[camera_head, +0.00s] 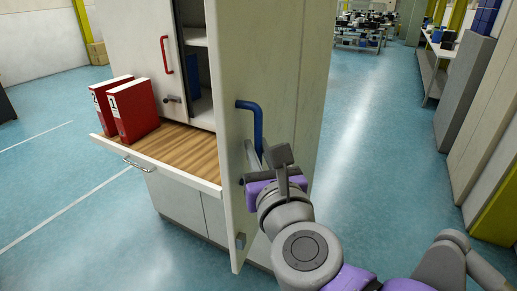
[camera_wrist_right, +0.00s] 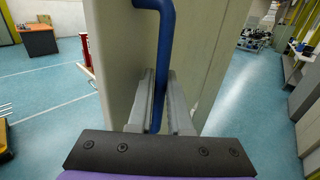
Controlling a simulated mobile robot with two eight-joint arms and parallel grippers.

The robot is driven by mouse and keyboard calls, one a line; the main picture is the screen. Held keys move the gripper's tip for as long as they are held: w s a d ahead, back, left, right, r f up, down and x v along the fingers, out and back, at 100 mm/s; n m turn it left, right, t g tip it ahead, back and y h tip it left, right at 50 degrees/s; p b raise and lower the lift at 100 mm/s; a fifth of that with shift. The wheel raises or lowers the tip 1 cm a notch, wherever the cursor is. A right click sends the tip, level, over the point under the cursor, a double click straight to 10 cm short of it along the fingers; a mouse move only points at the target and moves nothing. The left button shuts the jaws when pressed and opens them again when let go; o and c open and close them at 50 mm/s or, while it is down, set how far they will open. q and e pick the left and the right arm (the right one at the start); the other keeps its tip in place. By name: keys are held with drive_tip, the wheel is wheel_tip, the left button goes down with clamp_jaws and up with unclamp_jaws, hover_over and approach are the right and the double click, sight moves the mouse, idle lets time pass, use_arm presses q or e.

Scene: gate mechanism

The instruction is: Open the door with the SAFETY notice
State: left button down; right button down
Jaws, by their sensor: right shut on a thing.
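A pale cabinet door (camera_head: 229,60) stands swung open, showing nearly edge-on in the head view. No SAFETY notice can be made out on it. Its blue bar handle (camera_head: 257,122) is on the side facing right. My right gripper (camera_head: 262,168) is shut on the lower part of this handle. In the right wrist view, the handle (camera_wrist_right: 166,45) runs down between the two grey fingers of my right gripper (camera_wrist_right: 157,105), beside the door (camera_wrist_right: 118,60). My left gripper is not in view.
A second door (camera_head: 140,45) with a red handle (camera_head: 166,54) is left of the open shelves (camera_head: 199,75). Two red binders (camera_head: 137,108) stand on the wooden surface of a pulled-out drawer (camera_head: 180,148). Blue floor (camera_head: 360,180) is free on the right, before grey cabinets (camera_head: 463,90).

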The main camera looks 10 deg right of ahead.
idle(0.3)
